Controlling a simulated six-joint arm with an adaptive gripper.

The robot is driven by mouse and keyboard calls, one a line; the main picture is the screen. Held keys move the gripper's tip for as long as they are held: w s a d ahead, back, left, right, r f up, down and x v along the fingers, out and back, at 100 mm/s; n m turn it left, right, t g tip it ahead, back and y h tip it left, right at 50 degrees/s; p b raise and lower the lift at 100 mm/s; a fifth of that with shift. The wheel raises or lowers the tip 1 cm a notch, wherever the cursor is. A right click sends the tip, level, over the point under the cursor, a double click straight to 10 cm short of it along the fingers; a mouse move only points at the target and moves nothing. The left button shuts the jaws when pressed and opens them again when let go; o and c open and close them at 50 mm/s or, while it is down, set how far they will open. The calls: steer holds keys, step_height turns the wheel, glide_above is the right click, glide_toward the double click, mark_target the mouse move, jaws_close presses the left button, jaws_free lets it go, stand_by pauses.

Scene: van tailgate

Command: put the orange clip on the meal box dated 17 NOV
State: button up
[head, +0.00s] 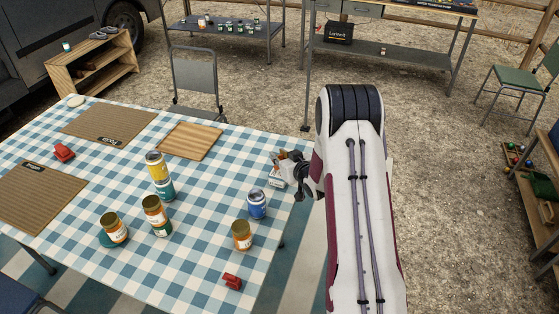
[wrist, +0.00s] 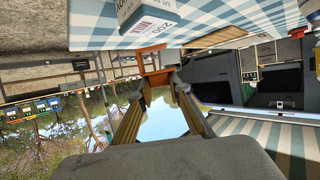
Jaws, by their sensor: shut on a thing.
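The orange clip (wrist: 154,60) is between my gripper's (wrist: 155,76) two fingertips in the wrist view. My gripper is shut on it. A white and blue-grey box (wrist: 148,14) with printed letters is right beside the clip at the top of that view. Its print is upside down and partly cut off, so I cannot read a date surely. In the head view my gripper (head: 283,160) is over the table's right edge, with a small white box (head: 277,182) just below it. I cannot tell whether the clip touches the box.
The checkered table (head: 205,245) bears several jars and cans, including a blue can (head: 257,204) and an amber jar (head: 242,236) near my gripper. Red clips lie at the front (head: 232,282) and left (head: 64,152). A wooden board (head: 189,141) lies at the back.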

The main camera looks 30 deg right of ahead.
steer(key=shift+f, duration=1.05)
steer(key=shift+f, duration=0.2)
steer(key=o, duration=0.8)
steer(key=shift+r, duration=0.2)
steer(key=v, duration=1.2)
